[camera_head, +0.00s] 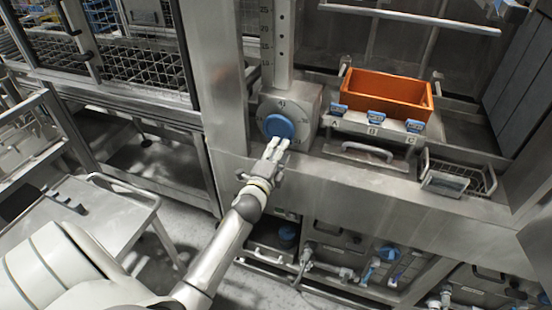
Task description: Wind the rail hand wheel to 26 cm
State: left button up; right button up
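The rail hand wheel is a blue disc (279,126) on a round grey dial face with small marks, in the middle of the view. A vertical metal rail with a numbered scale (266,40) rises above it; its numbers are too small to read surely. My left gripper (279,143) is at the lower edge of the blue wheel, its pale fingertips pointing up at it. The fingers look a little apart, but whether they touch or hold the wheel cannot be told. My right gripper does not show.
An orange bin (386,97) stands on a shelf right of the wheel, behind blue tags. A small wire basket (460,178) is farther right. A metal post (215,80) is close left of the wheel. A grey cart (110,215) stands at lower left. Pipes and valves sit below.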

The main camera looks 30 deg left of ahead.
pick_arm(q)
jog(key=shift+b+x, duration=0.55)
jog(key=shift+x, duration=1.25)
jog(key=shift+r, duration=0.15)
jog(key=shift+a+r, duration=0.1)
jog(key=shift+r, duration=0.05)
jog(key=shift+c, duration=0.3)
jog(key=shift+r, duration=0.15)
jog(key=c, duration=0.7)
